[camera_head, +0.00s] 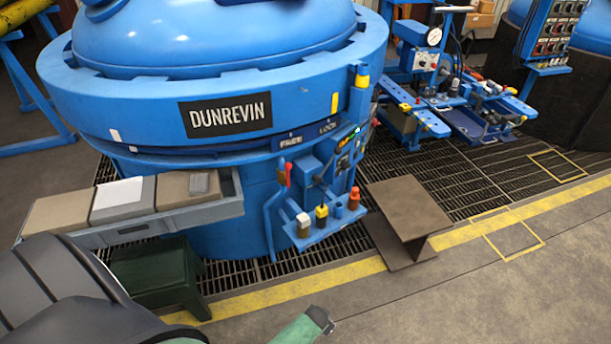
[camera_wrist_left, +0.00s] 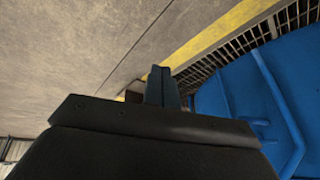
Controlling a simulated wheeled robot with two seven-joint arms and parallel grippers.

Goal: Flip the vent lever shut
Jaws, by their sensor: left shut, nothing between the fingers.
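A small lever with a red handle (camera_head: 288,175) stands upright on the front of the blue furnace (camera_head: 225,125), beside a bent blue pipe; it may be the vent lever, but its label cannot be read. My left gripper (camera_wrist_left: 162,86) shows in the left wrist view with its fingers together and empty. They point over the floor toward the yellow line, with the furnace's blue side and pipe to the right. In the head view only a pale green and dark part of my arm shows at the bottom edge, apart from the lever. My right gripper is not in view.
A small blue shelf (camera_head: 328,229) with several coloured-top items juts out beside the lever. A grey tray (camera_head: 225,208) with boxes is at left, above a dark green stool (camera_head: 155,275). A brown metal stand (camera_head: 408,207) is at right. The floor in front is clear.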

